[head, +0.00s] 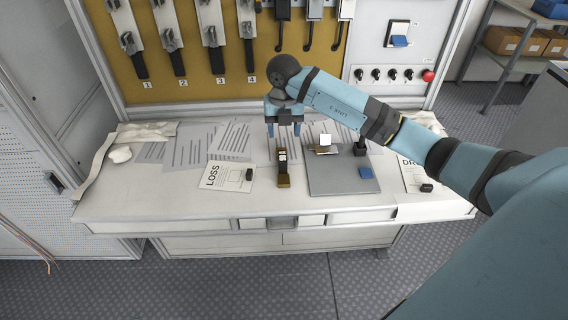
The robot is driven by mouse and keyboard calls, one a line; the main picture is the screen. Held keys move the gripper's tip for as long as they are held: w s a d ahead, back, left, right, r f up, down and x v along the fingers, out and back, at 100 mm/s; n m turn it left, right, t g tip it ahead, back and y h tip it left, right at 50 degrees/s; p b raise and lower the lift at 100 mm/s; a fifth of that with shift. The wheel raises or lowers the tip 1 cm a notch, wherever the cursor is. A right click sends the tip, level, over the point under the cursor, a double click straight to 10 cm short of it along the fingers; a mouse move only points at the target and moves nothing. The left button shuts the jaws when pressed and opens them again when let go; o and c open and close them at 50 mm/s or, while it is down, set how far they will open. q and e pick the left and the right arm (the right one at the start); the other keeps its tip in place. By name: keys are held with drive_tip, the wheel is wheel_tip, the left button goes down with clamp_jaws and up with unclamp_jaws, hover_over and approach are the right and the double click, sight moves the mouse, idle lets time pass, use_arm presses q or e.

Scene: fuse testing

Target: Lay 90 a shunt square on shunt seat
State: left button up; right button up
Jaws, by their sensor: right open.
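My right gripper (284,131) points down with its two fingers apart, above the white bench top. Just below it is a black and brass piece with a small white label (282,170), which I take to be a shunt; I cannot read a rating on it. The fingers look clear of it, with nothing between them. To the right lies a grey board (335,183). Near its back edge is a brass-coloured fitting with an upright white card (325,141), which may be the shunt seat; I cannot tell for sure. My left gripper is out of view.
A black knob-like part (360,148) and a blue block (365,172) are on the board. A LOSS sheet (227,176) lies left, another sheet (413,176) right, each with a small black block. Printed papers and cloth cover the back left. The tool panel (180,90) rises behind.

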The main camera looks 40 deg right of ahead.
sight(283, 156)
wheel_tip(283, 156, down, 13)
drive_tip(key=shift+w+a+r, duration=0.15)
drive_tip(key=shift+r, duration=0.05)
idle(0.3)
drive_tip(key=shift+c, duration=0.2)
clamp_jaws()
